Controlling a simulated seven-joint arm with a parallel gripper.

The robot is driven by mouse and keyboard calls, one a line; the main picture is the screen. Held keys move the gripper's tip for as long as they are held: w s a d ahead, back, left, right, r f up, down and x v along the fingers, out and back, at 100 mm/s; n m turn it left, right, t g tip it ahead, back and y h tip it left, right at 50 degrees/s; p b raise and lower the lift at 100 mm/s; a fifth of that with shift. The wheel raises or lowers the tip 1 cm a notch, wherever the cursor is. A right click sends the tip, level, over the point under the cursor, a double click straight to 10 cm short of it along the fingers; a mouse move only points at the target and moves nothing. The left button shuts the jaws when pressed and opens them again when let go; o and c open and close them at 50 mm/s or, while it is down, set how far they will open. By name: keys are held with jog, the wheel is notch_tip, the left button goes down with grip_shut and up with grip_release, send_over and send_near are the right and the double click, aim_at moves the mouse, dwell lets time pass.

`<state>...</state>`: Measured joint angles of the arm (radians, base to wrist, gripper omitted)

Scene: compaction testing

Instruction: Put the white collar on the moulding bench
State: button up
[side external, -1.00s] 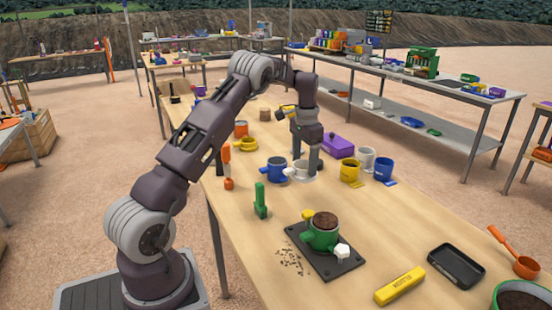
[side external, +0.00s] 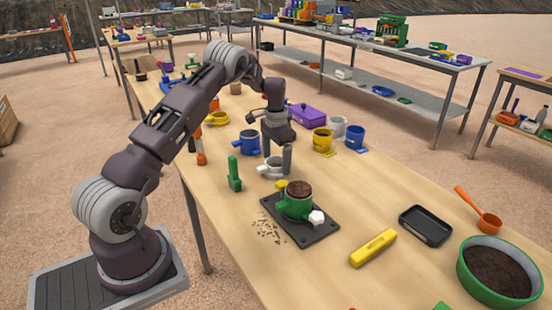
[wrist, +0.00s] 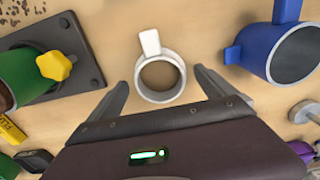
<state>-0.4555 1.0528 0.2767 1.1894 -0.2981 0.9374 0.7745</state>
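The white collar (side external: 273,168) is a short ring with a side handle, and it sits upright on the light wooden bench top (side external: 212,219). It lies between the black plate and the blue mug. In the wrist view the collar (wrist: 146,92) shows bare wood through its opening, and its handle points away from my wrist. My gripper (side external: 277,160) is low over it, with one finger on each side. In the wrist view my gripper (wrist: 161,80) is open, with a visible gap between each finger and the ring.
The black plate (side external: 313,235) with the green soil-filled mould (side external: 296,207) stands close in front. The blue mug (side external: 249,143) is behind; a green upright tool (side external: 234,175) is at left. A yellow bar (side external: 373,248) and black tray (side external: 426,226) lie right. Bare wood shows between them.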

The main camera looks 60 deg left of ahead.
notch_tip(320, 180, up, 13)
jog(key=s+d+r+t, duration=0.1)
jog(key=s+d+r, duration=0.2)
jog(key=d+r, duration=0.55)
jog(key=s+d+r+t, duration=0.2)
jog(key=s+d+r, duration=0.6)
jog(key=d, duration=0.3)
jog(key=s+d+f+t, duration=0.1)
jog(key=s+d, duration=0.4)
jog(key=s, duration=0.5)
jog(key=s+d+f+t, duration=0.1)
jog(key=s+d+f, duration=0.2)
jog(key=s, duration=0.7)
jog(key=shift+s+d+t, duration=0.2)
jog(key=shift+d+t, duration=0.1)
jog(key=shift+d, duration=0.8)
